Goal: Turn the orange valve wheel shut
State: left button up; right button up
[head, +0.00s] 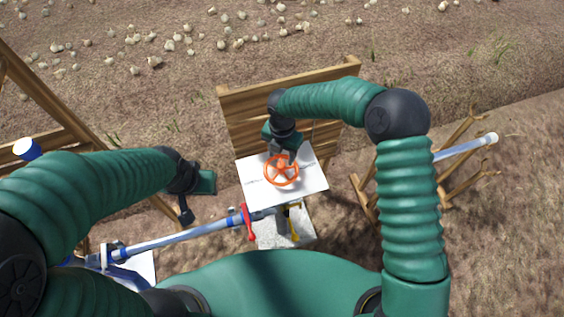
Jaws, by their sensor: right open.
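The orange valve wheel (281,170) is a spoked ring in front of a white panel (252,187) at the middle of the head view. My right gripper (284,158) reaches down from above and is at the upper part of the wheel. It is open; whether its fingers touch the rim or a spoke is too small to tell. My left gripper (187,212) hangs to the left of the panel, well apart from the wheel. Its fingers are too small and dark to read.
A wooden plank board (237,106) stands behind the panel. A blue-grey pipe (185,235) with a red lever (248,222) runs in from the lower left, and a yellow lever (293,223) sits below the panel. Wooden stands flank both sides. Many pale onions (170,45) lie on the soil beyond.

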aim_at(280, 165)
jog(key=f, duration=0.5)
jog(key=w+a+f+p, duration=0.1)
jog(key=f, duration=0.1)
jog(key=shift+f, duration=0.2)
jog(key=shift+s+f, duration=0.25)
jog(key=shift+s, duration=0.1)
jog(key=shift+d, duration=0.25)
jog(key=shift+w+d+f, duration=0.1)
jog(key=shift+w, duration=0.1)
jog(key=c, duration=0.9)
pick_arm(q)
jog(key=shift+w+a+r, duration=0.35)
jog(key=shift+w+r, duration=0.15)
jog(key=shift+r, duration=0.15)
pick_arm(e)
jog(key=shift+a, duration=0.2)
grip_shut()
